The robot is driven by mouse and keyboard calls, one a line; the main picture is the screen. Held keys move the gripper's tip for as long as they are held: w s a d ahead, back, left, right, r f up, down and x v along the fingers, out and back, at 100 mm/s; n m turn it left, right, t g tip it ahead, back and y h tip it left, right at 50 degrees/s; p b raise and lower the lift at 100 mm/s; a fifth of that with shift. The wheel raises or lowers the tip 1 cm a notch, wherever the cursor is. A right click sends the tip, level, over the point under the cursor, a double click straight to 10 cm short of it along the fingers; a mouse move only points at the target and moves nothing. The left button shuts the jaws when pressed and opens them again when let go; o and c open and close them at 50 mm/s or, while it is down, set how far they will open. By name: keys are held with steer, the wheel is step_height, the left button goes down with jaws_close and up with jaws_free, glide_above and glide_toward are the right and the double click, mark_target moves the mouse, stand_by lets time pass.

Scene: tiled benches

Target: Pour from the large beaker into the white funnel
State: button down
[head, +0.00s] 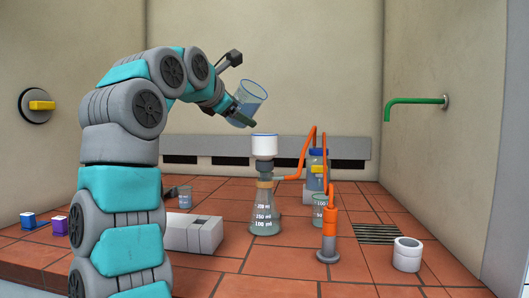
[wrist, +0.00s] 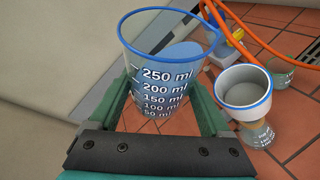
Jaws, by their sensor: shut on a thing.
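The large beaker (head: 249,99) is a clear, blue-rimmed vessel with blue liquid in it. In the head view it is tilted, up in the air above and to the left of the white funnel (head: 264,146). In the wrist view the beaker (wrist: 165,75) shows volume marks up to 250 ml. My gripper (head: 240,118) is shut on the beaker, with a green finger on each side of it in the wrist view. The white funnel sits on top of a conical flask (head: 265,212) with marks. In the wrist view the funnel (wrist: 244,90) is right of the beaker, apart from it, and looks empty.
An orange hose (head: 304,160) runs from the flask to a blue-topped bottle (head: 316,165). An orange-topped post (head: 329,230), small beakers (head: 319,209) (head: 185,197), a white cylinder (head: 407,254) and a grey box (head: 192,234) stand on the tiles. A green tap (head: 415,101) juts from the right wall.

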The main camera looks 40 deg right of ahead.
steer(key=shift+w+m+t, duration=0.15)
steer(key=shift+m+t, duration=0.25)
steer(key=shift+m, duration=0.3)
stand_by(7.3)
